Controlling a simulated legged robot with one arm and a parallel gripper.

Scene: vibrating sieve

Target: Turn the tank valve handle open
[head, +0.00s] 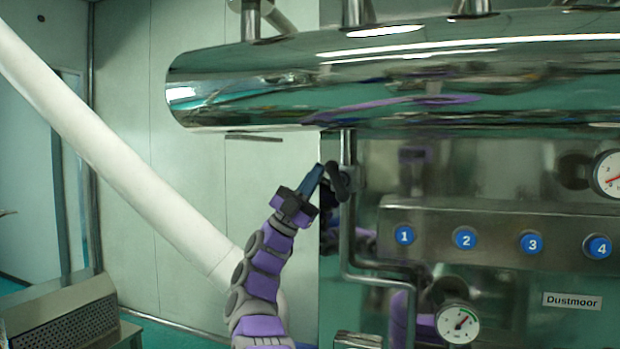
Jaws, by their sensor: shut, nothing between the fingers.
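The shiny horizontal tank (260,85) spans the upper right of the head view. A thin steel pipe (347,150) comes down from its underside. A dark valve handle (338,182) sits on this pipe below the tank, in the middle of the view. My gripper (318,170) is shut and empty, pointing up just left of the handle. Its tip overlaps or nearly meets the handle's left side; I cannot tell whether they touch. My purple and grey arm rises from the bottom below it.
A steel panel with several numbered blue buttons (466,238) is to the right, with a pressure gauge (458,323) below. A thick white diagonal pipe (120,170) passes left of my arm. A flat dark bar (253,137) shows under the tank's left end.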

